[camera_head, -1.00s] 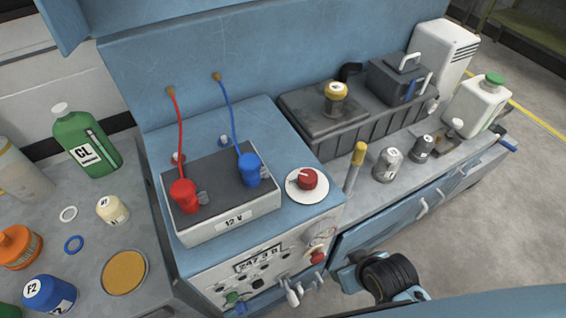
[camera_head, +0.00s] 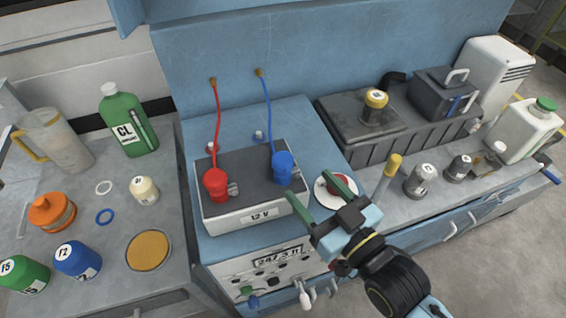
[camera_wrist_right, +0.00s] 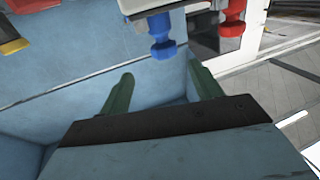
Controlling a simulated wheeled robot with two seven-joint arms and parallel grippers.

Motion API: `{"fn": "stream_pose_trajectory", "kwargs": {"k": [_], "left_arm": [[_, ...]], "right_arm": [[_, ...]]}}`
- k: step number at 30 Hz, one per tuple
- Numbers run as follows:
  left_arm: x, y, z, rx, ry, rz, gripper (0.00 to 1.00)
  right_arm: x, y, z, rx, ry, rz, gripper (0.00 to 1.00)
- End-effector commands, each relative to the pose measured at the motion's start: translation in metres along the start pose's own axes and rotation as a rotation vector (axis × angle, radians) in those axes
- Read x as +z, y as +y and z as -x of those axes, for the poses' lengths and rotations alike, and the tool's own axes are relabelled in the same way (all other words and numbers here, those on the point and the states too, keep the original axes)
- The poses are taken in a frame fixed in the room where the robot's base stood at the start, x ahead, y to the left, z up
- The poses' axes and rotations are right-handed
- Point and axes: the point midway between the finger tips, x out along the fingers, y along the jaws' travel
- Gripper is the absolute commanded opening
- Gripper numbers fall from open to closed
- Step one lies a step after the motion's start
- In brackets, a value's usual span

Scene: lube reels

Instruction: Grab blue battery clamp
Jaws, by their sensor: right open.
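The blue battery clamp (camera_head: 283,166) sits on the right side of the 12 V battery (camera_head: 248,212), with a blue cable rising from it to the back panel. The red clamp (camera_head: 216,184) sits on the battery's left side. The red clamp (camera_wrist_right: 232,18) shows further right there. My left gripper is not in view.
Several bottles and a jug (camera_head: 58,143) stand on the left bench. The blue back panel (camera_head: 330,50) rises behind the battery.

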Motion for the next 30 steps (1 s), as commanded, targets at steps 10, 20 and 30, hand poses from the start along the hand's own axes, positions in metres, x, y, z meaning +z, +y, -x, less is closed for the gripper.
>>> {"fn": "stream_pose_trajectory", "kwargs": {"k": [10,20,30], "left_arm": [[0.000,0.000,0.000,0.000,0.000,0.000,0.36],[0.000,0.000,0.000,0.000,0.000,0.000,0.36],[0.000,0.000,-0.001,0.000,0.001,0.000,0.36]], "right_arm": [[0.001,-0.001,-0.057,0.000,-0.002,-0.001,0.64],[0.004,-0.008,-0.092,0.001,-0.002,-0.001,0.64],[0.005,-0.008,-0.113,0.001,-0.004,0.001,0.64]]}}
